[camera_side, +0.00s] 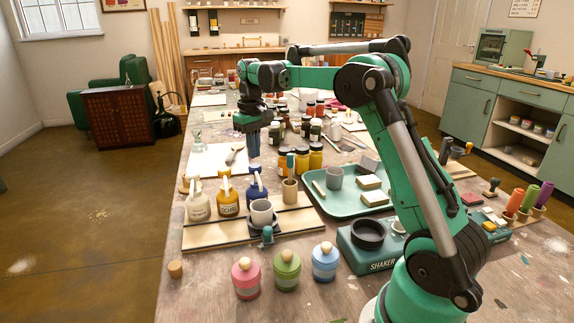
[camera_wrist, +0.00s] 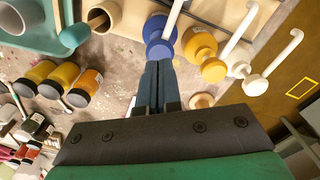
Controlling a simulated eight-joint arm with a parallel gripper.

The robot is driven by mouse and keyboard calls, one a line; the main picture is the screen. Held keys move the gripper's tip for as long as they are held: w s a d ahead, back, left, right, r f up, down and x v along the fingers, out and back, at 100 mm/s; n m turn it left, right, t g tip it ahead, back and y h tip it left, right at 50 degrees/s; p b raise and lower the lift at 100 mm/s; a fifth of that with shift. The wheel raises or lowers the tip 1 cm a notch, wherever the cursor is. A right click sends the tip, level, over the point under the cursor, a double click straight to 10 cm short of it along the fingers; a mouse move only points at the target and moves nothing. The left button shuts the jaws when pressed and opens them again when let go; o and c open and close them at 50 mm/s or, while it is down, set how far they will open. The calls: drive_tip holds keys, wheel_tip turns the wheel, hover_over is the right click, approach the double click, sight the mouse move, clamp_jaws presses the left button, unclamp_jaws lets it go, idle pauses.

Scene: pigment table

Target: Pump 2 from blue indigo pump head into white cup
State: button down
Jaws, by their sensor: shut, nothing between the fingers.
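The blue indigo pump bottle (camera_side: 257,185) stands at the right end of a row of three pump bottles on a pale board. Its pump head (camera_side: 254,170) has a light spout. My gripper (camera_side: 253,155) points down just above the blue pump head, fingers together and empty. In the wrist view the closed fingers (camera_wrist: 154,66) reach toward the blue bottle (camera_wrist: 160,38). I cannot tell whether the fingertips touch the pump head. The inside of the cup is too small to judge.
The ochre bottle (camera_side: 228,197) and white bottle (camera_side: 198,203) stand left of the blue one. A brush pot (camera_side: 290,190) stands close on its right, beside a green tray (camera_side: 310,197). Yellow jars (camera_side: 300,158) stand behind. Three lidded pots (camera_side: 287,271) stand in front.

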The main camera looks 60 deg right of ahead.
sight(255, 165)
drive_tip(key=shift+f, duration=0.15)
drive_tip(key=shift+f, duration=1.55)
drive_tip(key=shift+r, duration=1.7)
drive_tip(key=shift+f, duration=1.7)
drive_tip(key=shift+r, duration=1.7)
